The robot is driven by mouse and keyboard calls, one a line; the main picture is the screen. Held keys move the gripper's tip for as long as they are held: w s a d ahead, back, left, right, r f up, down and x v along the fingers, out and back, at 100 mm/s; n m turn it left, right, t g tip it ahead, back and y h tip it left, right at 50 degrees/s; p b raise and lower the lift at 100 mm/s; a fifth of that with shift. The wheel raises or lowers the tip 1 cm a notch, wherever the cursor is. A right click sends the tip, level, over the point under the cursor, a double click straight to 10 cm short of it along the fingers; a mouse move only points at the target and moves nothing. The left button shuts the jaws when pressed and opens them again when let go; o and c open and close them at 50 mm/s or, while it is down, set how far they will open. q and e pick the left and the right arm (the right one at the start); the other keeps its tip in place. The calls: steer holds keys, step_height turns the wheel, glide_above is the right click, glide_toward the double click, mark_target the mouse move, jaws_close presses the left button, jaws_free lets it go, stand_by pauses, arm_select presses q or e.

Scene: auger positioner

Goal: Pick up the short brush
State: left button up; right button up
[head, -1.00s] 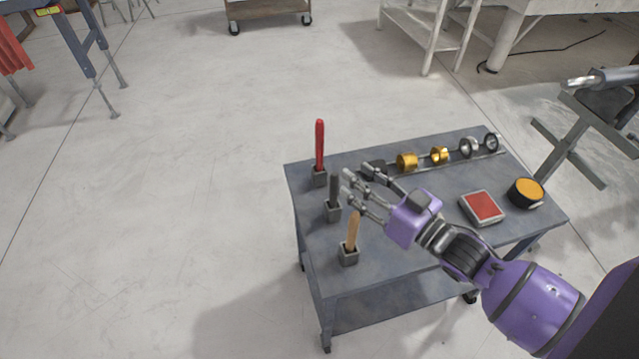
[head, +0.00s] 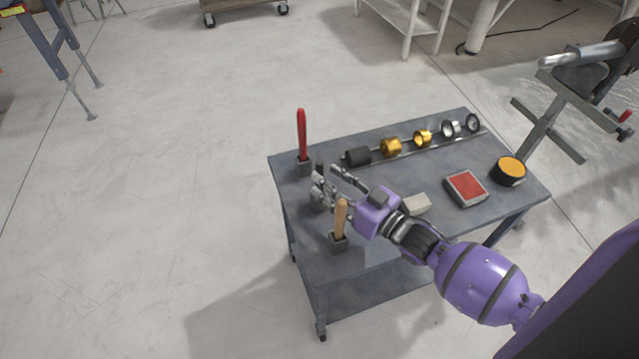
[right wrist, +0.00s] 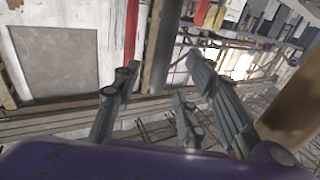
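Three upright handles stand in small grey holders along the left side of the grey cart: a tall red one (head: 302,130), a dark grey one (head: 319,168) in the middle, and a wooden one (head: 341,217) nearest me. The dark one looks shortest; any bristles are hidden. My right gripper (head: 326,177) is at the dark handle, its fingers partly covering it. In the right wrist view the fingers are spread, with the dark handle (right wrist: 162,45) ahead in the gap between them. I see no clear contact. The wooden handle (right wrist: 290,112) is close at right there. My left gripper is not in view.
The cart top (head: 385,240) also holds a rod with black, gold and silver rings (head: 391,147), a pale block (head: 415,205), a red-topped box (head: 466,188) and an orange-topped round tin (head: 509,170). A metal stand (head: 552,130) is at right. Floor left of the cart is clear.

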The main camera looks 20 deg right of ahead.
mark_target(319, 172)
steer(key=x, duration=0.4)
steer(key=shift+c, duration=1)
jaws_close()
